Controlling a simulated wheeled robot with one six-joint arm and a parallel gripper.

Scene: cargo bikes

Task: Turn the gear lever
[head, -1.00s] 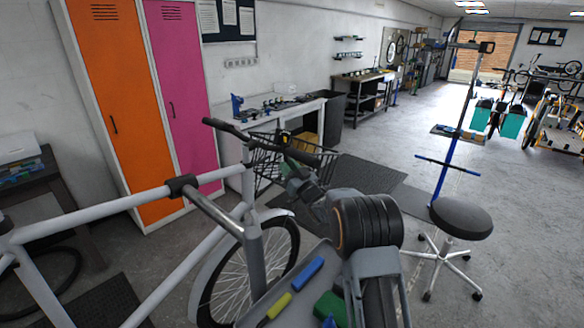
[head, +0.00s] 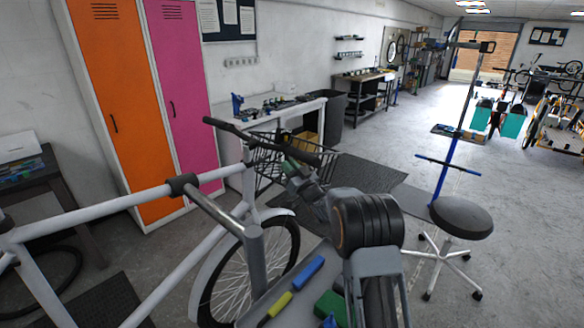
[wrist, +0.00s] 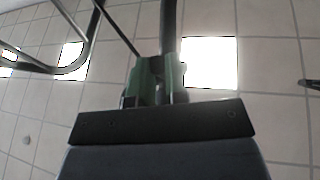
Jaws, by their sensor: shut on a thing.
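A light grey bike stands at the left in the head view. Its dark handlebar (head: 240,133) runs to a black grip (head: 302,155) on the right, and also crosses the top of the wrist view (wrist: 169,22). My gripper (head: 288,168) is at the underside of the bar, near this grip. In the wrist view my green-fingered gripper (wrist: 156,72) is shut on a small dark part, which appears to be the gear lever (wrist: 156,64). The fingers hide most of the lever, and its angle cannot be made out.
A black wire basket (head: 262,172) sits in front of the handlebar. A tray with blue and yellow tools (head: 296,285) is below my arm. A black stool (head: 461,218) stands at the right.

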